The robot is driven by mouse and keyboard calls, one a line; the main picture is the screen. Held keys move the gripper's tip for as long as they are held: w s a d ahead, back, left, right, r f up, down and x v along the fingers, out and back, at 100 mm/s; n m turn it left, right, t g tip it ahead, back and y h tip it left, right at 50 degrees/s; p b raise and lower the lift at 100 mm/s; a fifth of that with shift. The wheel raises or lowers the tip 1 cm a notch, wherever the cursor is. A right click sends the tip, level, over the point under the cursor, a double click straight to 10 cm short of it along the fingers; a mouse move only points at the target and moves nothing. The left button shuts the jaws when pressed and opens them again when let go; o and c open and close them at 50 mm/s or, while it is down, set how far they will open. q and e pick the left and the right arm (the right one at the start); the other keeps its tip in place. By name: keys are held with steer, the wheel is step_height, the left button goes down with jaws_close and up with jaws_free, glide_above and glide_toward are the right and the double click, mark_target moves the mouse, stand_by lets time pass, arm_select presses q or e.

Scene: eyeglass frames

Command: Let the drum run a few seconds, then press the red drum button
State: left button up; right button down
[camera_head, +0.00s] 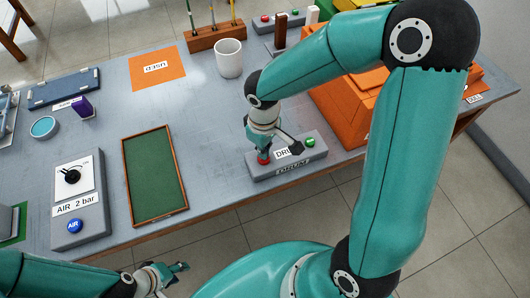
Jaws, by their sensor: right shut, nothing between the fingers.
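The grey drum button box (315,156) stands at the front edge of the table, with a "DRUM" label on its front. Its red button (263,160) is on the left end and its green button (310,142) on the right end. My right gripper (264,152) is shut and empty, pointing down with its fingertips at the red button and partly covering it. I cannot tell if the button is pressed down. A large orange housing (345,112) stands behind, mostly hidden by my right arm. My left gripper (172,274) is low at the front, off the table; its finger opening is unclear.
A green tray (126,150) lies left of the button box. Further left is the air panel (93,222) with a knob and blue button. A white mug (229,58), a wooden rack (216,38) and another button box (272,22) stand at the back.

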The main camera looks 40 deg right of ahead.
steer(key=shift+r+p, duration=1.35)
steer(key=shift+r, duration=0.7)
steer(key=shift+f, duration=0.1)
